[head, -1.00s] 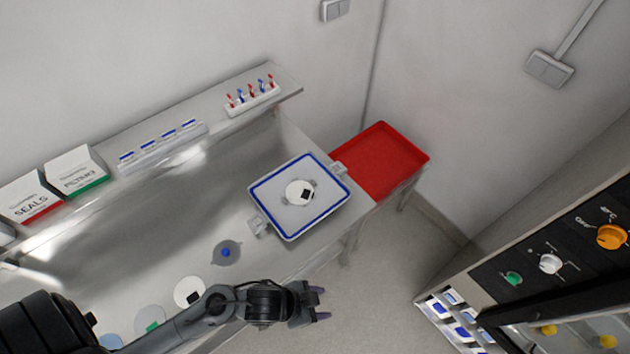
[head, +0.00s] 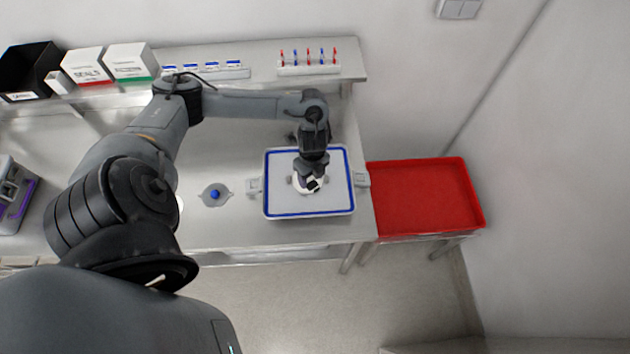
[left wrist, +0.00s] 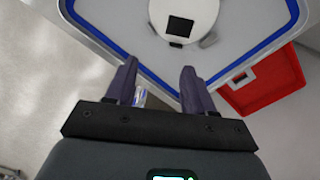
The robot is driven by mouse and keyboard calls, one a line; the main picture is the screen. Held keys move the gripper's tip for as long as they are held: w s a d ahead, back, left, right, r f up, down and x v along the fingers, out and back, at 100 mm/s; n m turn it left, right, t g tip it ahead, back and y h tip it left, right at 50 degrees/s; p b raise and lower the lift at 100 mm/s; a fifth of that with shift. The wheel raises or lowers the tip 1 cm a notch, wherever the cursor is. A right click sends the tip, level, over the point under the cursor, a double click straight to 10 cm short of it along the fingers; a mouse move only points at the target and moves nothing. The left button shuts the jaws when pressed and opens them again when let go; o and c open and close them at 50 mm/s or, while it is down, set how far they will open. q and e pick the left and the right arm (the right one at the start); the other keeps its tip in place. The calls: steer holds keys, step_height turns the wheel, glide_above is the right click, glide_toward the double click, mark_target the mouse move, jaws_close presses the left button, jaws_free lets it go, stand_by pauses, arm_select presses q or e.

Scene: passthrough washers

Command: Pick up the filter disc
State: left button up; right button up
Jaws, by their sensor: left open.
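The filter disc (head: 299,187) is a white round disc with a black square on it. It lies in the white tray with a blue border (head: 267,190), partly hidden by my left gripper in the head view. My left gripper (head: 311,178) is over the tray at the disc. In the left wrist view the disc (left wrist: 203,13) is at the top, cut off by the frame edge, with its black square facing the camera. The open fingers of my left gripper (left wrist: 158,86) point toward it, with nothing held between them. My right gripper is not in view.
A red bin (head: 425,200) stands right of the counter. A grey disc with a blue knob (head: 215,194) lies left of the tray. The back shelf holds a rack of red and blue pegs (head: 309,70) and boxes (head: 131,61). My left arm covers much of the counter's left side.

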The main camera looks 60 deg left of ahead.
mark_target(317, 189)
arm_select(q)
steer(key=f, duration=0.1)
steer(key=w+f, duration=0.1)
steer(key=f, duration=0.1)
steer(key=shift+w+a+f, duration=0.15)
steer(key=shift+w+f, duration=0.05)
steer(key=shift+w, duration=0.1)
steer(key=shift+w+f+p, duration=0.15)
steer(key=shift+f+p, duration=0.05)
steer(key=shift+f, duration=1.4)
steer(key=shift+w+f+p, duration=0.15)
steer(key=shift+f, duration=1.4)
steer(key=shift+c, duration=0.3)
jaws_close()
